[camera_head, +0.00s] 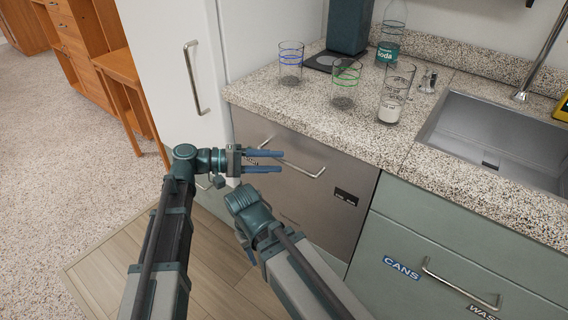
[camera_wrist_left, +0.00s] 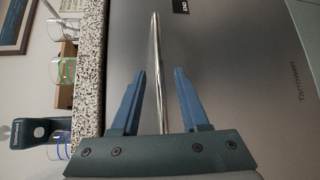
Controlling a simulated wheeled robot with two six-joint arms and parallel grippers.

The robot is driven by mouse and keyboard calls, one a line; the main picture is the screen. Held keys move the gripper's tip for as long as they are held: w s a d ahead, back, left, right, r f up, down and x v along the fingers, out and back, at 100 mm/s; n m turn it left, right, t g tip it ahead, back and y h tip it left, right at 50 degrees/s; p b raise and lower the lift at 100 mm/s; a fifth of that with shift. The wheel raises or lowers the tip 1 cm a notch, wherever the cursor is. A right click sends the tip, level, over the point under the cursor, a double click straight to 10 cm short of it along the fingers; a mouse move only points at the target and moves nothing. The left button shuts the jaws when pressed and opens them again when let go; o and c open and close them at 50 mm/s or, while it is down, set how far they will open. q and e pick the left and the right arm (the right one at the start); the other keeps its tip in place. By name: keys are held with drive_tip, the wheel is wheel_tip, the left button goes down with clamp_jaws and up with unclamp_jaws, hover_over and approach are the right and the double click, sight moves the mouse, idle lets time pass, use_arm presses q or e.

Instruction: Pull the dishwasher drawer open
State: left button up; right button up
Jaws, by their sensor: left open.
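The dishwasher drawer has a brushed steel front (camera_head: 325,218) under the counter, left of the green cabinet. It looks shut, flush below the counter edge. Its thin metal bar handle (camera_head: 303,170) runs across the upper part. My left gripper (camera_head: 281,161) is open at the left part of the handle. In the left wrist view the handle (camera_wrist_left: 157,70) runs upright in the picture, lined up between the two blue fingers (camera_wrist_left: 163,88), with gaps on both sides. Whether the bar lies fully between the fingertips is hard to tell.
The sink (camera_head: 500,140) is at right. A white fridge-like door (camera_head: 165,60) adjoins at left. Wooden floor (camera_head: 120,270) lies in front.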

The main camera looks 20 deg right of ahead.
sight(284, 160)
use_arm(q)
drive_tip(key=shift+s+d+f, duration=0.1)
drive_tip(key=shift+d, duration=0.75)
drive_tip(key=shift+s+d+f, duration=0.1)
drive_tip(key=shift+d, duration=0.7)
drive_tip(key=shift+c, duration=0.3)
clamp_jaws()
